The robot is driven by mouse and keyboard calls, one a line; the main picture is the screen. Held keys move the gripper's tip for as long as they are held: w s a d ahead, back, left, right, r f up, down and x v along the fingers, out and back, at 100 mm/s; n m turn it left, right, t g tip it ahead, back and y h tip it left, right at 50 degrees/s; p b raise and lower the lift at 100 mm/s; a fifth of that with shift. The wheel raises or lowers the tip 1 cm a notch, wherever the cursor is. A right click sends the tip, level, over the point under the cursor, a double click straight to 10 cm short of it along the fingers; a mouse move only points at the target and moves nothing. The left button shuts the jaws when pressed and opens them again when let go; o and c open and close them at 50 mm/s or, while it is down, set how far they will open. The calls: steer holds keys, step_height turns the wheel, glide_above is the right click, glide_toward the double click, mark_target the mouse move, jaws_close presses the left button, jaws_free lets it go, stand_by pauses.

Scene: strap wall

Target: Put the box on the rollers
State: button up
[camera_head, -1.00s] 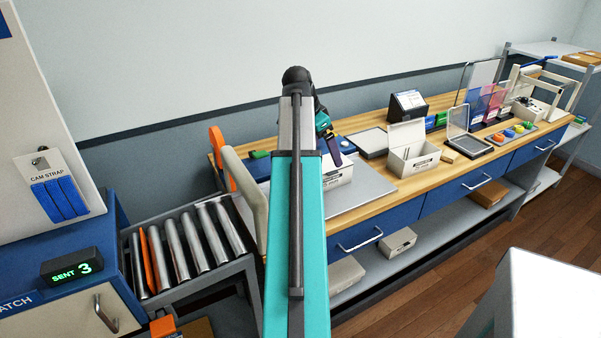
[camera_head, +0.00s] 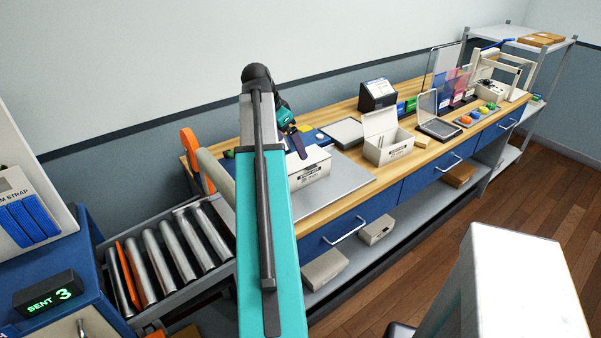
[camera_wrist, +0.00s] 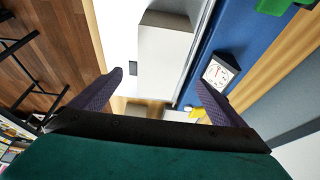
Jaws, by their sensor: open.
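A closed white box (camera_head: 312,170) with a dark printed label sits on the grey mat (camera_head: 345,180) on the bench, partly hidden behind my arm. My gripper (camera_head: 297,140) shows small and partly hidden beside the box's far upper side; contact cannot be told. In the wrist view my gripper (camera_wrist: 160,85) has its two dark fingers spread apart with nothing held. A pale grey block-like thing (camera_wrist: 165,55) lies beyond them.
An open-lidded white box (camera_head: 388,145) stands right of the mat. An orange upright piece (camera_head: 190,150) and a pale padded post (camera_head: 215,175) stand between bench and rollers. A blue cabinet with a "SENT 3" display (camera_head: 48,294) is at left. A white surface (camera_head: 520,290) is at front right.

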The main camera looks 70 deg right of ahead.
mark_target(298, 160)
steer(key=p+x, duration=0.1)
steer(key=x, duration=0.5)
steer(key=shift+s+f, duration=0.15)
steer(key=shift+f, duration=0.05)
steer(key=shift+d+f, duration=0.3)
steer(key=shift+f, duration=0.1)
steer(key=shift+a+r, duration=0.1)
steer(key=shift+p, duration=0.3)
